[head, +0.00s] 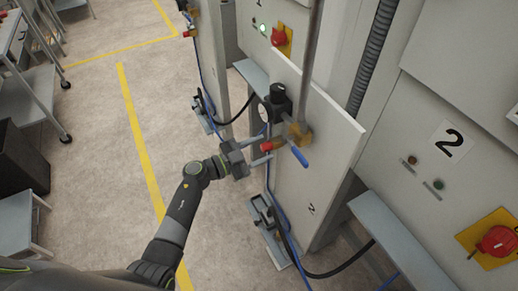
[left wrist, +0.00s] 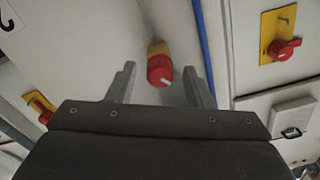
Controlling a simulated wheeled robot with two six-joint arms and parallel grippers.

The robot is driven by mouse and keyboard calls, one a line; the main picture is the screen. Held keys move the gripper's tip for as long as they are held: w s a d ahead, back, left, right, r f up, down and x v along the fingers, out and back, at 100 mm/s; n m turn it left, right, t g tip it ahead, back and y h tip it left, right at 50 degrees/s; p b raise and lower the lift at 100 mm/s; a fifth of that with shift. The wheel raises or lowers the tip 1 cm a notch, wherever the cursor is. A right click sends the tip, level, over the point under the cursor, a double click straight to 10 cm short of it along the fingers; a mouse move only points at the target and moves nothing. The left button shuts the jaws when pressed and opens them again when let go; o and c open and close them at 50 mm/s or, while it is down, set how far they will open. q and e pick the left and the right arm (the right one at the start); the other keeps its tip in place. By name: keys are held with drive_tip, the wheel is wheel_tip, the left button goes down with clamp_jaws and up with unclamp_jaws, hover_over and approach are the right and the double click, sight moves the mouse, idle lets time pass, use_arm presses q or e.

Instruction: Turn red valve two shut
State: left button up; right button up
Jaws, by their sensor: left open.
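The red valve (head: 266,147) is a small red knob on a brass fitting at the edge of the pale panel marked 2. In the left wrist view the red knob (left wrist: 159,70) has a white mark and appears between my finger tips. My left gripper (head: 268,152) is open, its two fingers pointing at the knob from the left, one on each side in the picture. The fingers (left wrist: 160,84) show a gap on both sides of the knob. I cannot tell how far the tips reach along it. My right gripper is not in view.
A red rotary switch (head: 497,241) on a yellow plate is at the far right. A blue hose and black cable hang below.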

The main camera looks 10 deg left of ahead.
use_arm(q)
drive_tip(key=shift+s+a+f, duration=0.1)
drive_tip(key=shift+s+a, duration=0.2)
drive_tip(key=shift+a, duration=0.15)
drive_tip(key=b+v, duration=0.4)
drive_tip(key=v, duration=1.2)
drive_tip(key=shift+s+a, duration=0.1)
drive_tip(key=shift+a, duration=0.1)
